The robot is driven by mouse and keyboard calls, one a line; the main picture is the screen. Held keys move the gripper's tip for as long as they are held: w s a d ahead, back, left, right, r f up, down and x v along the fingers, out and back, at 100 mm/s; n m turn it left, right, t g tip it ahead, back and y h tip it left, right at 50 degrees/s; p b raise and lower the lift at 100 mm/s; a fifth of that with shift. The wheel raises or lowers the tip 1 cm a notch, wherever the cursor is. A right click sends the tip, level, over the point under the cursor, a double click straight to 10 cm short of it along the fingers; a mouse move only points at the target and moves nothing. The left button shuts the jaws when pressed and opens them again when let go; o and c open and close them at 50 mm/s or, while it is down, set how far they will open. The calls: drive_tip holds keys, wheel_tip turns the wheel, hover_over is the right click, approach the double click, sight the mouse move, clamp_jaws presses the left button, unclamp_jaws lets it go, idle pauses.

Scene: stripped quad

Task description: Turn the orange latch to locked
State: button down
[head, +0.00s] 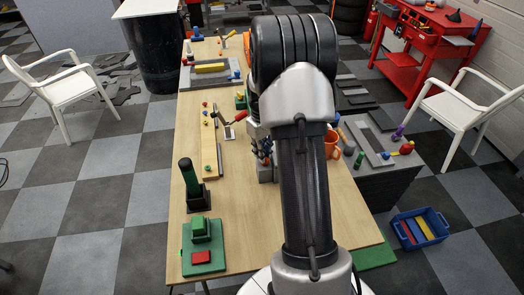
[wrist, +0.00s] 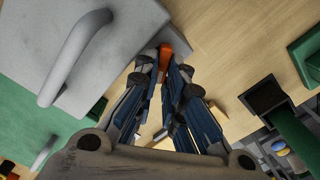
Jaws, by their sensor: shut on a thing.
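The orange latch (wrist: 166,56) shows in the wrist view as a small orange piece at the edge of a grey panel (wrist: 110,60). My gripper (wrist: 164,66) is closed around it, with the latch between the two fingertips. The fingers cover the latch's lower part, so its full shape and angle cannot be told. In the head view my own arm hides the latch, and only part of my gripper (head: 264,148) shows beside the arm, above the wooden table.
The grey panel has a thick grey handle (wrist: 72,58). A green bar in a black base (head: 189,185) stands on the table (head: 235,225) at left, near a green board with a red block (head: 201,257). An orange mug (head: 332,143) stands right of my arm.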

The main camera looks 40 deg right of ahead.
idle(0.4)
drive_tip(key=c, duration=1.7)
unclamp_jaws()
drive_tip(key=shift+r, duration=0.1)
drive_tip(key=shift+r, duration=3.9)
